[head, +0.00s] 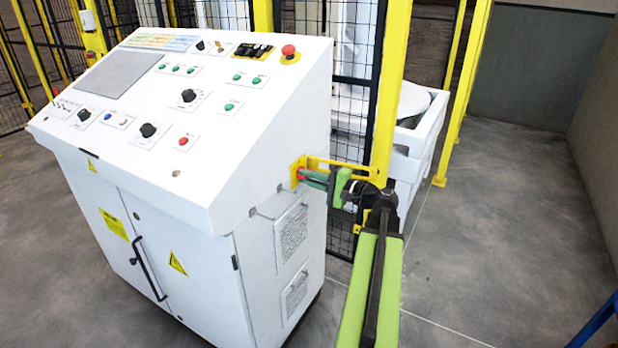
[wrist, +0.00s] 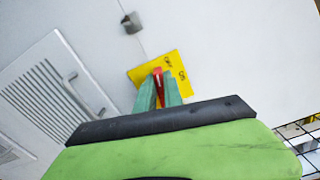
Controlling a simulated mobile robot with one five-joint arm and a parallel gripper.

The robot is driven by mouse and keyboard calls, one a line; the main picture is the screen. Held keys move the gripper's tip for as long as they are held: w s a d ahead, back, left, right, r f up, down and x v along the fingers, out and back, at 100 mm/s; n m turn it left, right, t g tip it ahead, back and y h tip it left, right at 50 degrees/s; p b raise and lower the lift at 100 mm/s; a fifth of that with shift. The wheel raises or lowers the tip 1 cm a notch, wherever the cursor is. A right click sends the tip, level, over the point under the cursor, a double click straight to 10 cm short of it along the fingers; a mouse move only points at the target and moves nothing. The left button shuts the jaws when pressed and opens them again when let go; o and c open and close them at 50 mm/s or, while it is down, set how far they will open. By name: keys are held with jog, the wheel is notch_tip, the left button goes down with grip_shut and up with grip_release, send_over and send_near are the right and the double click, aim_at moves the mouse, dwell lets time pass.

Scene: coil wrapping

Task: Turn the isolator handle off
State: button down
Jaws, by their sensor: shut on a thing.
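The isolator has a red handle (wrist: 158,84) on a yellow plate (wrist: 148,69), fixed to the side of the white control cabinet. In the head view the handle (head: 301,174) shows only as a bit of red at the yellow plate (head: 294,181). My gripper (wrist: 159,92) has green fingers, one on each side of the handle, and is shut on it. In the head view my gripper (head: 308,178) reaches the cabinet side from the right. The fingers hide part of the handle.
The sloped white control console (head: 200,110) carries knobs, buttons and a red emergency stop (head: 289,52). A yellow post (head: 387,100) and mesh fence stand close behind my gripper. Grey floor (head: 510,220) is free at right.

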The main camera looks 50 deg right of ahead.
jog(key=shift+f+n, duration=0.25)
jog(key=shift+n, duration=0.85)
jog(key=c, duration=1.5)
grip_release()
jog(key=shift+o, duration=0.2)
jog(key=v, duration=1.7)
jog(key=shift+s, duration=0.25)
jog(key=shift+f, duration=0.1)
